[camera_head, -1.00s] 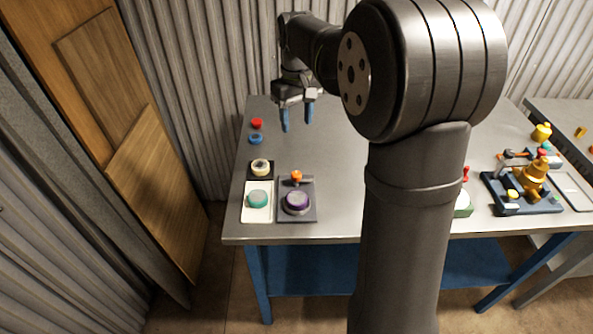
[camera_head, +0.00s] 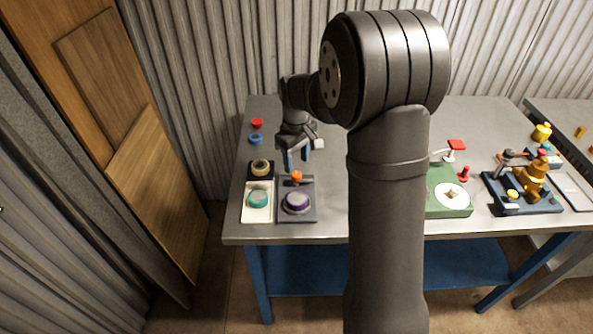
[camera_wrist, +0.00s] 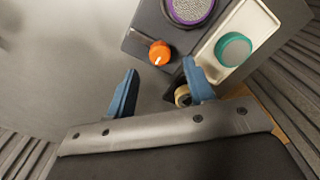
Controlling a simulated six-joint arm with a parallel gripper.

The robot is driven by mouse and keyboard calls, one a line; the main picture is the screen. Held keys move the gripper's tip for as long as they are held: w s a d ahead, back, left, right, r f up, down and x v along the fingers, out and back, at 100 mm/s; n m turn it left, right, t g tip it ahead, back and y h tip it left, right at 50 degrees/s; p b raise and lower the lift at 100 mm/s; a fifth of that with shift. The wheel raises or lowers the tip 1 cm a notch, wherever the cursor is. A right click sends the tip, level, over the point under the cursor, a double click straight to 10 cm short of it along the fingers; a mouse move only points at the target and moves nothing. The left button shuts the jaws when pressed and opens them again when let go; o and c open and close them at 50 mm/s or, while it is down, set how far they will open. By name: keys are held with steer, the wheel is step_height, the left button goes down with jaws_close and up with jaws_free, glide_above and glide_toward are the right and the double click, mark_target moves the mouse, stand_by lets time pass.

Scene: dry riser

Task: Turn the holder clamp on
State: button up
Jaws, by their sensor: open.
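A dark grey holder block (camera_head: 310,214) lies near the front left of the table. It carries a round purple piece (camera_head: 297,202) and, behind it, an orange knob (camera_head: 297,176). The frames do not show clearly which part is the clamp; the orange knob is the only handle-like part on this block. In the wrist view the orange knob (camera_wrist: 159,53) has a small white mark and lies between the lines of my fingers. My gripper (camera_head: 297,158) is open and empty with blue fingers, just behind and above the knob. It also shows in the wrist view (camera_wrist: 160,70).
A white tray (camera_head: 247,213) with a teal disc (camera_head: 258,198) stands left of the block. A cream ring (camera_head: 260,166) on a black base is close behind it. Red (camera_head: 256,123) and blue (camera_head: 255,139) pieces lie further back. A green unit (camera_head: 440,200) stands right.

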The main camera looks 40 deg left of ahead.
mark_target(296, 173)
steer(key=shift+f, duration=2.35)
steer(key=c, duration=1)
